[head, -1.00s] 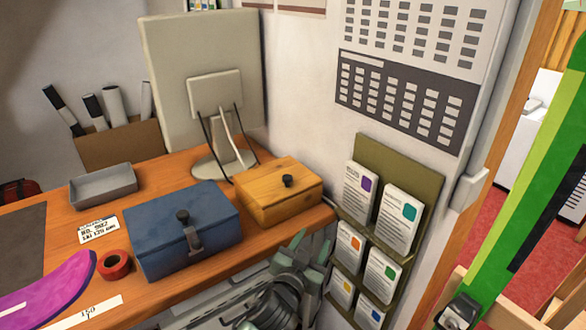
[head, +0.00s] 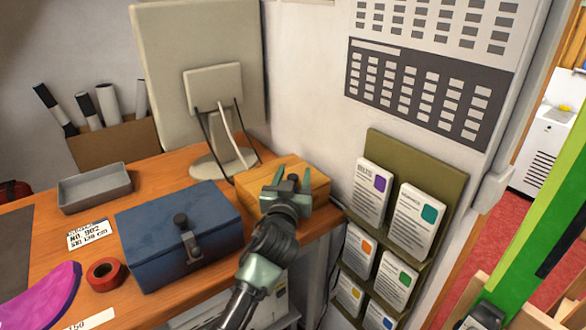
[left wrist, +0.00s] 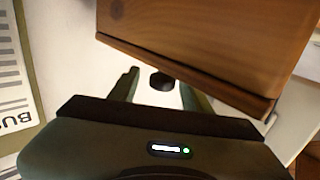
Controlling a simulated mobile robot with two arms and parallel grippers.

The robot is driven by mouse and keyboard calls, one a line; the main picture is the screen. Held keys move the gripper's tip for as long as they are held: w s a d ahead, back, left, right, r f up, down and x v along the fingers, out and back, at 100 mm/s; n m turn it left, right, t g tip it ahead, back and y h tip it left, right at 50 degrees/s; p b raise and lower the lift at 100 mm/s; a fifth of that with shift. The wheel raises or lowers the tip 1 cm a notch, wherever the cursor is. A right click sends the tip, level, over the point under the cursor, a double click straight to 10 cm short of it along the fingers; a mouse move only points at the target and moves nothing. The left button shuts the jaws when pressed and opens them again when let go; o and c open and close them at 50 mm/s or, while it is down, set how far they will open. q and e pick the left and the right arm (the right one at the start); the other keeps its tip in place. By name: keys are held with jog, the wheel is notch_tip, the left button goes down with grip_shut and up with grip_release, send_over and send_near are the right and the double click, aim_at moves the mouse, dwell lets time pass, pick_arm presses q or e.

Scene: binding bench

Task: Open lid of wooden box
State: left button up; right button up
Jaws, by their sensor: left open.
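The wooden box (head: 312,186) sits at the right end of the orange bench, against the wall, and its lid looks closed. My left gripper (head: 292,179) is open over the front of the box and hides part of its top and front. The left wrist view shows the box's wood (left wrist: 215,45) close up, with a lip along its edge. There the dark round knob (left wrist: 161,81) lies between the two open fingers (left wrist: 158,92), with gaps on both sides. My right gripper is not in view.
A blue metal box (head: 165,225) with a latch stands left of the wooden box. A monitor (head: 195,50) stands behind them. A brochure rack (head: 415,158) hangs on the wall at right. A grey tray (head: 95,188) and red tape roll (head: 104,275) lie further left.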

pick_arm(q)
jog(key=shift+w+d, duration=0.15)
jog(key=shift+w, duration=1.2)
jog(key=shift+f, duration=0.1)
grip_shut()
dwell(0.4)
